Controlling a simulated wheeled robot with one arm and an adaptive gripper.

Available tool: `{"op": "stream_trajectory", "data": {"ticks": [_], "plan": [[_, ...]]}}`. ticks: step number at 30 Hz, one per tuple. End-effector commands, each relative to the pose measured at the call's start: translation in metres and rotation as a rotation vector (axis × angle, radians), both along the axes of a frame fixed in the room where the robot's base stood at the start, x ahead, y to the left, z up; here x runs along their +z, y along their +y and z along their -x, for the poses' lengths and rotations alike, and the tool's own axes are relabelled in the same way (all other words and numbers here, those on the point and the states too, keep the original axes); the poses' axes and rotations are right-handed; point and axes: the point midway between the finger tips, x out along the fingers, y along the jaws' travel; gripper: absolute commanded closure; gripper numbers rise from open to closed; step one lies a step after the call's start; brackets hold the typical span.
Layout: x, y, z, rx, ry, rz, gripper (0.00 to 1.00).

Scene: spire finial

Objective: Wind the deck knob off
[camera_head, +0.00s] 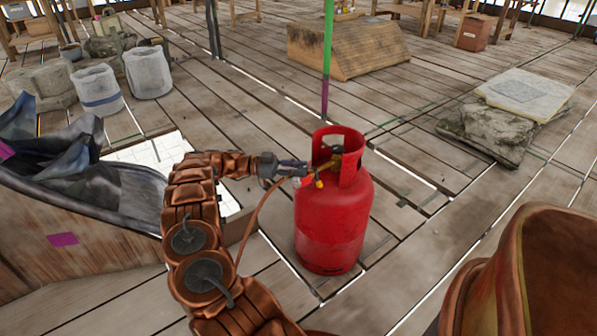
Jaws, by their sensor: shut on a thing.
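A red gas cylinder (331,225) stands upright on the plank deck, with a collar around its top and a brass valve (335,152) inside. My gripper (301,171) reaches in from the left to the front left of the collar. It is shut on a small part there, which seems to be the knob; the fingers mostly hide it. A small yellow fitting (319,183) shows just right of the fingertips. An orange-brown hose (256,215) runs from near the gripper down to the left.
A wooden bin with grey sheeting (80,180) stands at left. Grey sacks (98,90) are behind it. A green and purple pole (327,60) rises behind the cylinder. A stone block (490,130) lies at right. Deck planks between are clear.

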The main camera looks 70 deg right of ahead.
Motion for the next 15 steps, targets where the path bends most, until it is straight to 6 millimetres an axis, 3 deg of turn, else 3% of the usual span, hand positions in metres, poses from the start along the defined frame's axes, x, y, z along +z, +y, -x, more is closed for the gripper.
{"op": "stream_trajectory", "data": {"ticks": [12, 13, 15], "plan": [[-0.0010, 0.0008, 0.0007, -0.007, 0.000, -0.002, 1.00], [-0.0010, 0.0008, 0.0007, -0.007, 0.000, -0.002, 0.69], [-0.0009, 0.0009, 0.0006, -0.006, 0.000, -0.002, 0.62]]}}
